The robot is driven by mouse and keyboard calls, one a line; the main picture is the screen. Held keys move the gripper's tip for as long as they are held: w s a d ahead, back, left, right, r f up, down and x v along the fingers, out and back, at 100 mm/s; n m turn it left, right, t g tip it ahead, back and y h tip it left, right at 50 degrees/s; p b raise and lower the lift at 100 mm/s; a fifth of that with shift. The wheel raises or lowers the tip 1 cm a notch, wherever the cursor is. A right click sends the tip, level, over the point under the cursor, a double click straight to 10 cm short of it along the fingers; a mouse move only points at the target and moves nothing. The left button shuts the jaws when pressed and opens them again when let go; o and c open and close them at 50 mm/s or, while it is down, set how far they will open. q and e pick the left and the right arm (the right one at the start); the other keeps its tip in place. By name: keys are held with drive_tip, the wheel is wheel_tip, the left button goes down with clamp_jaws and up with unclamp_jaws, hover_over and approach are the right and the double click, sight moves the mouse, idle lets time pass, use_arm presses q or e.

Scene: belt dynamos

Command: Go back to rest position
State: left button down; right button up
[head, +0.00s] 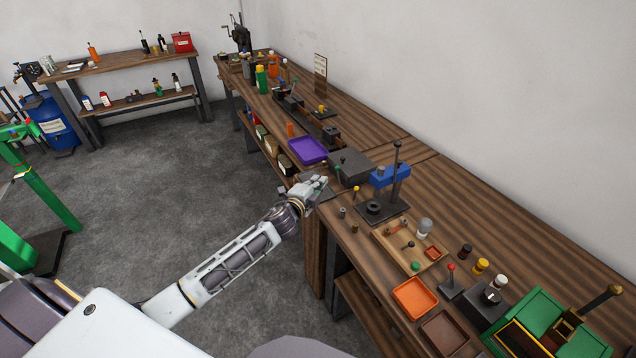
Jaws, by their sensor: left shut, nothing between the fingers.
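My left gripper (318,183) is at the end of my left arm, which reaches in from the lower left. It is shut and empty, at the front edge of the long wooden workbench (420,168). It is near the dark grey block (350,167) and left of the blue press (391,176). The gripper is small in the view, and I cannot tell whether it touches the bench. My right gripper does not show.
On the bench are a purple tray (307,150), a wooden tray (398,233), an orange tray (415,298), a brown tray (444,333) and a green fixture (545,318). A second bench (120,62) stands at the back left. The grey floor (170,175) between is clear.

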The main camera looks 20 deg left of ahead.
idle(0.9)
